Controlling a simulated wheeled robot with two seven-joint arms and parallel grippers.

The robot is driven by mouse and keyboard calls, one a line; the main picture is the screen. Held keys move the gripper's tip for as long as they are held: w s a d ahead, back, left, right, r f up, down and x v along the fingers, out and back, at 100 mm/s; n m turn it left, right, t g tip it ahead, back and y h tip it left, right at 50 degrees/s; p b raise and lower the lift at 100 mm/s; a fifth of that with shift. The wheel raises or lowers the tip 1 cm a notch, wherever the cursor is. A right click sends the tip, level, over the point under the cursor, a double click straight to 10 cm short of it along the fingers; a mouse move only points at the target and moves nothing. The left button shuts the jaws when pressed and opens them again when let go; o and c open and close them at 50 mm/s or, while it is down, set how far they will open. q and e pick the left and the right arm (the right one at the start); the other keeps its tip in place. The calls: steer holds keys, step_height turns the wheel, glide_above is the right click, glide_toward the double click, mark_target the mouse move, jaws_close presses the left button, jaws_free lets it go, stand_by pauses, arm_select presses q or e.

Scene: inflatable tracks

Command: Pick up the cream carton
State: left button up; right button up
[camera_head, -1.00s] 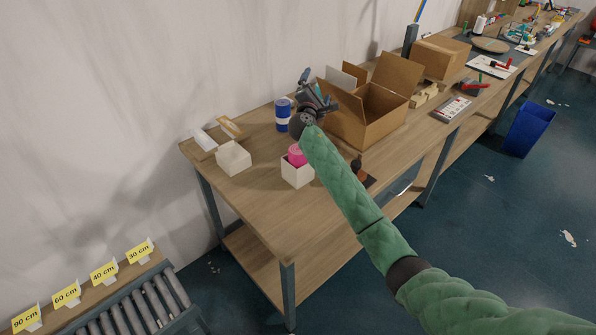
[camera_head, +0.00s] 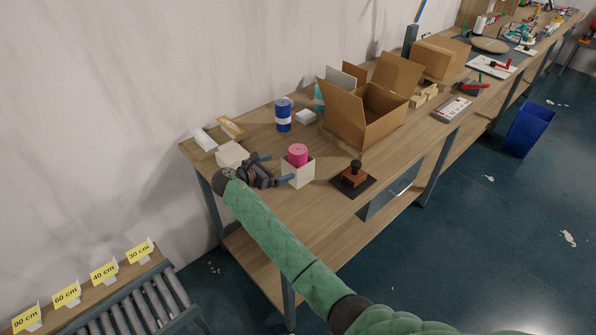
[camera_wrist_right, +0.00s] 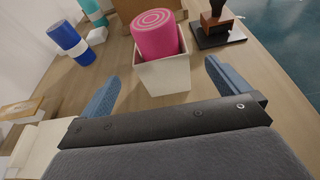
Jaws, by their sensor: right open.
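A cream open-topped carton (camera_head: 299,177) stands upright on the workbench with a pink roll (camera_head: 298,154) standing in it. In the right wrist view the carton (camera_wrist_right: 162,76) is straight ahead, between the lines of the two blue fingers, with the pink roll (camera_wrist_right: 155,34) rising above its rim. A second cream box (camera_head: 231,152) is partly hidden behind my right gripper. My right gripper (camera_head: 279,168) is open and empty, just left of the carton with its fingers pointing at it. I cannot tell whether a finger touches the carton. My left gripper is not in view.
A blue-and-white can (camera_head: 283,115) and a small white box (camera_head: 306,117) stand behind. A large open cardboard box (camera_head: 365,125) is to the right. A stamp (camera_head: 355,173) on a dark pad lies right of the carton. Bare bench (camera_head: 330,199) shows in front.

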mark_target(296, 150)
steer(key=shift+s+a+f+g+y, duration=0.15)
steer(key=shift+s+a+f, duration=0.15)
steer(key=shift+a+f, duration=0.2)
steer(key=shift+s+a+f+g+y, duration=0.15)
steer(key=shift+s+a+f, duration=0.1)
steer(key=shift+a+f, duration=0.2)
steer(key=shift+w+d+f, duration=0.1)
steer(key=shift+d+f, duration=0.05)
steer(key=x, duration=1.1)
steer(key=shift+w+d+f, duration=0.15)
steer(key=shift+f, duration=0.1)
steer(key=shift+c, duration=0.4)
steer(key=shift+r, duration=0.1)
steer(key=c, duration=0.9)
steer(key=shift+r, duration=0.1)
step_height(296, 150, up, 10)
steer(key=shift+f, duration=0.1)
steer(key=shift+f, duration=0.4)
